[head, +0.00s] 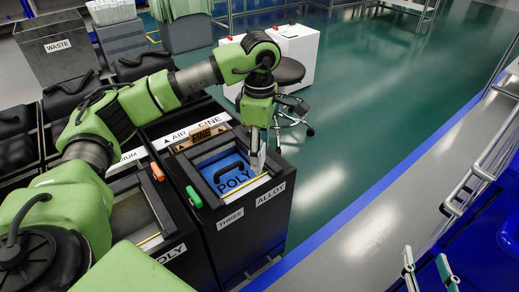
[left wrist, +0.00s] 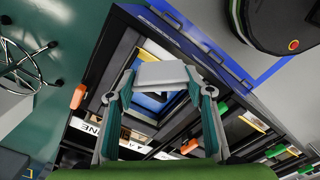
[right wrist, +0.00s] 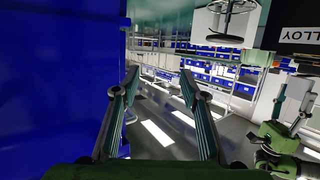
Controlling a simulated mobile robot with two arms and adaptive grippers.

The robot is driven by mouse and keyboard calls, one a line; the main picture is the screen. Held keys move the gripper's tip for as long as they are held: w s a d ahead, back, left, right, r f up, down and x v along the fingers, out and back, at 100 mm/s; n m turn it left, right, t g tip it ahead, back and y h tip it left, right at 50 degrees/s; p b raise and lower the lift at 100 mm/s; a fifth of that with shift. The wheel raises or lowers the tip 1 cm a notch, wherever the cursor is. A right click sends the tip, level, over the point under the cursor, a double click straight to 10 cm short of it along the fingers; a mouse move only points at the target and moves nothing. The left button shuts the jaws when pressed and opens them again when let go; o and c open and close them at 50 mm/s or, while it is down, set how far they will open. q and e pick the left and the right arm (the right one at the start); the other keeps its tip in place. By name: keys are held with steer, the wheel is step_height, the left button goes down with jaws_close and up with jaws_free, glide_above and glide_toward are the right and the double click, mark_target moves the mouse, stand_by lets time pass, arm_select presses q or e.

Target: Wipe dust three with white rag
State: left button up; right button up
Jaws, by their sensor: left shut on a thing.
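My left gripper (head: 262,152) is over the front right part of the open-topped black cabinet labelled THREE (head: 230,219) and ALLOY. It is shut on the white rag (left wrist: 162,74), a pale grey-white block between the fingertips in the left wrist view. In the head view the rag is small and partly hidden by the fingers. Inside the cabinet top is a blue panel (head: 219,166) marked POLY with a black handle. I cannot make out dust on it. I cannot tell whether the rag touches a surface. My right gripper (right wrist: 158,84) is open and empty, away from the cabinets.
A neighbouring cabinet labelled POLY (head: 170,253) stands left of cabinet THREE. A black stool (head: 289,71) and a white unit (head: 298,45) stand behind. A large blue surface (right wrist: 60,80) is close to the right gripper. The green floor to the right is clear.

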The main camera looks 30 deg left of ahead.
steer(key=s+f+g, duration=0.1)
steer(key=f, duration=0.2)
steer(key=s+d+f+g+p, duration=0.1)
steer(key=shift+s+d+f+g+h, duration=0.1)
steer(key=shift+s+f+g+h, duration=0.2)
steer(key=shift+s+f+h, duration=0.1)
steer(key=shift+w, duration=0.15)
stand_by(0.3)
